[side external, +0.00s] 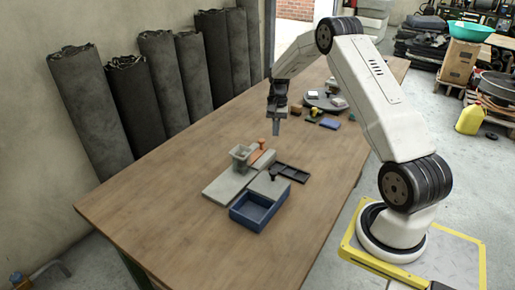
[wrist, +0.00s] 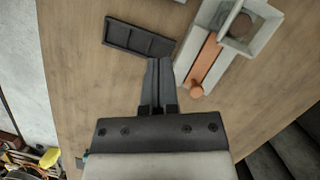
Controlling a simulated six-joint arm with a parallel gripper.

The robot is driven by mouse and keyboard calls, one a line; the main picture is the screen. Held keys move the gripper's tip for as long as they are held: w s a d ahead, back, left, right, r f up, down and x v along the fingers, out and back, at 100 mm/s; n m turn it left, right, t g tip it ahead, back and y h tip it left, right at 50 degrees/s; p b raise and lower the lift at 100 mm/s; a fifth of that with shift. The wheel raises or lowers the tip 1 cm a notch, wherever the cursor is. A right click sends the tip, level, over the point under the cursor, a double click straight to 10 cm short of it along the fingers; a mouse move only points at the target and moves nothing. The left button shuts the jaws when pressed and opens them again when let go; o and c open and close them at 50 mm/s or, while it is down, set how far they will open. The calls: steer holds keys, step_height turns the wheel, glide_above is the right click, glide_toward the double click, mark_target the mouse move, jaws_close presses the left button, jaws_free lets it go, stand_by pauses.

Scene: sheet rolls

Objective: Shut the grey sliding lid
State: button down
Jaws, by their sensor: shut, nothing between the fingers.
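The grey sliding lid (side external: 268,187) is a flat panel with a small dark knob (side external: 272,176) near its far edge. It lies at the far side of a blue box (side external: 258,211), whose inside shows open. I cannot make out the lid or the blue box in the wrist view. My gripper (side external: 276,130) is shut and empty, pointing down, raised above the table beyond these things. In the wrist view, its closed fingertips (wrist: 160,62) show between a dark tray and an orange strip.
A dark compartmented tray (side external: 291,172) lies right of the lid. A grey fixture with an open bin (side external: 241,156) and an orange strip with a knob (wrist: 205,62) stands to the left. Small items lie around a round stand (side external: 325,101) farther back. The near left tabletop (side external: 150,205) is clear.

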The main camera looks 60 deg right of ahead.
steer(key=s+a+f, duration=0.3)
steer(key=a+f, duration=0.2)
steer(key=f, duration=0.3)
steer(key=shift+a+f, duration=0.25)
steer(key=shift+a, duration=0.15)
stand_by(0.3)
glide_above(257, 190)
steer(key=shift+s+a, duration=0.25)
steer(key=shift+a, duration=0.2)
stand_by(0.4)
steer(key=shift+w+d, duration=0.2)
steer(key=shift+d, duration=0.25)
steer(key=d, duration=0.1)
steer(key=w+d+r, duration=0.1)
steer(key=d, duration=0.1)
steer(key=shift+w+d+r, duration=0.15)
steer(key=shift+w+r, duration=0.2)
steer(key=shift+w, duration=0.05)
steer(key=v, duration=0.9)
